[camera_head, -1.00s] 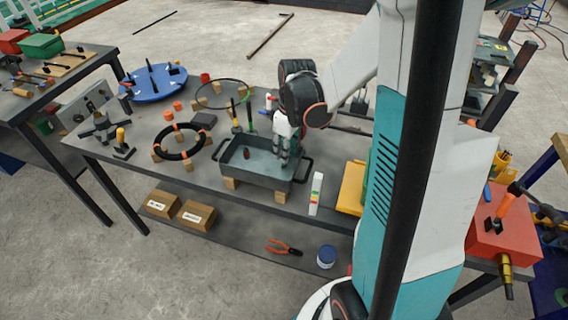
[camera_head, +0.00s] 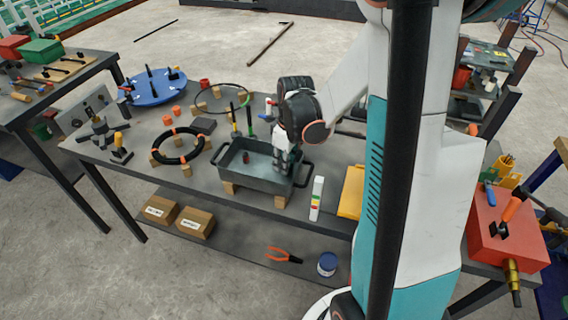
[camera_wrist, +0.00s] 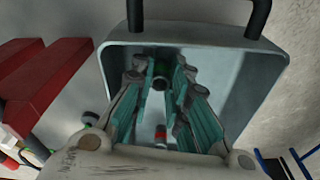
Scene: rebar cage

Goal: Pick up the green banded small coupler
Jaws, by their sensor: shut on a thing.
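My gripper (camera_head: 281,166) reaches down into the right part of a grey tray (camera_head: 230,178) on the workbench. In the wrist view, its fingers (camera_wrist: 162,74) are inside the same tray (camera_wrist: 118,62) and shut around a small dark coupler (camera_wrist: 159,82) with a hint of green. The fingers hide most of it, and I cannot tell if it touches the tray floor. A second small piece with a red band (camera_wrist: 160,134) shows nearer the palm in the wrist view. A small dark reddish piece (camera_head: 246,157) stands in the tray left of my gripper.
The tray has raised walls and end handles (camera_head: 304,174). A black ring with orange bands (camera_head: 178,158) lies to its left, and a blue round plate (camera_head: 152,84) is behind.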

